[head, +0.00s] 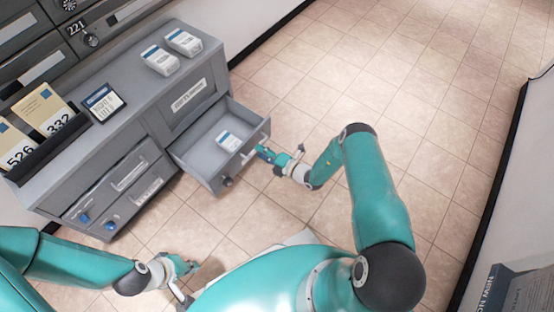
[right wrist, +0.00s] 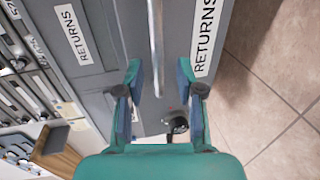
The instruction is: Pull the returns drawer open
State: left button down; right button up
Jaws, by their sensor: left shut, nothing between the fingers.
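The returns drawer (head: 203,171) stands pulled out of the grey cabinet in the head view, with a white and blue packet (head: 229,142) inside. Its bar handle (right wrist: 156,50) shows in the right wrist view, beside a RETURNS label (right wrist: 205,35). My right gripper (head: 274,156) is at the drawer front. In the right wrist view its fingers (right wrist: 160,78) are open, one on each side of the bar, with gaps visible. My left gripper (head: 184,280) is shut and empty, low over the floor, away from the drawer.
The cabinet top (head: 130,75) holds two white boxes (head: 161,60), a dark-framed card (head: 103,101) and a rack with numbered envelopes (head: 43,108). A dark knob (head: 227,182) sticks out of the drawer front. The tiled floor (head: 400,70) right of the drawer is clear.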

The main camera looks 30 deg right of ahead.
jog(key=v, duration=0.8)
jog(key=shift+s, duration=0.35)
